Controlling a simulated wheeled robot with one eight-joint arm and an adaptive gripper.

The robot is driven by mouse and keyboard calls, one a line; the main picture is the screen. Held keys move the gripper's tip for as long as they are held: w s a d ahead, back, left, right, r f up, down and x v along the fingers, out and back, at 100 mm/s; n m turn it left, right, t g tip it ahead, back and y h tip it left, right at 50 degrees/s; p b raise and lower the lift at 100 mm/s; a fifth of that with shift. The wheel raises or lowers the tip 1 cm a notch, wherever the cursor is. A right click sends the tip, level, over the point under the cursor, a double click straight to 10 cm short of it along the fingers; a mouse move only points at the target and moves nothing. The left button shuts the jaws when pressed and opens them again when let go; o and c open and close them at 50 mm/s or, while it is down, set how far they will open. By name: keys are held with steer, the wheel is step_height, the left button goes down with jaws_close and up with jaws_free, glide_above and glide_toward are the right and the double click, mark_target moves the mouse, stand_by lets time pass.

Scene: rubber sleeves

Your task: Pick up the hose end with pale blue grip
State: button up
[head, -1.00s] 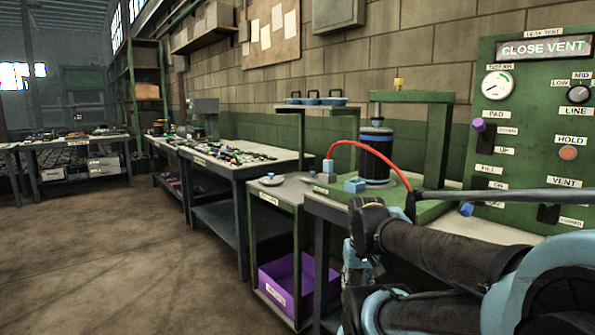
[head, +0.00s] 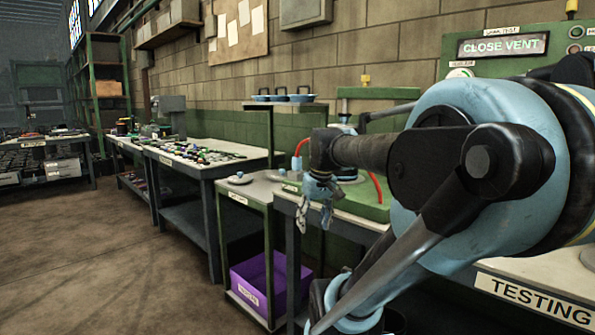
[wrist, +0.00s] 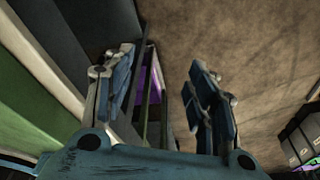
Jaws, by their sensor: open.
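The hose end with the pale blue grip (head: 296,164) stands upright at the left end of the green testing bench, just left of my arm in the head view. Its red hose (head: 302,145) arches up from it and passes behind my arm, showing again on the right. My gripper (head: 315,214) hangs in front of the bench's left corner, lower than the grip and slightly to its right, fingers pointing down. In the wrist view, my gripper (wrist: 162,62) is open and empty, with floor and a bench edge below. The grip is not visible there.
A small side table (head: 262,190) with a dish on top adjoins the bench. A purple bin (head: 262,283) sits on its lower shelf. My arm hides much of the test stand. Open floor (head: 120,270) lies to the left.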

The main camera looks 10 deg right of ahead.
steer(key=w+d+r+n, duration=0.2)
steer(key=w+r+n, duration=0.1)
steer(key=w+r, duration=1.2)
steer(key=n+t+y, duration=0.1)
steer(key=n+y, duration=0.1)
glide_toward(298, 157)
steer(key=x, duration=0.4)
steer(key=d+x, duration=0.1)
steer(key=x, duration=0.1)
steer(key=shift+w+a+f, duration=0.1)
steer(key=shift+w+f, duration=0.25)
steer(key=shift+f, duration=0.05)
steer(key=shift+a+x, duration=0.2)
steer(key=shift+x, duration=1.1)
steer(key=shift+a+x, duration=0.2)
steer(key=shift+x, duration=1.1)
steer(key=shift+w+r, duration=0.1)
steer(key=c, duration=1.2)
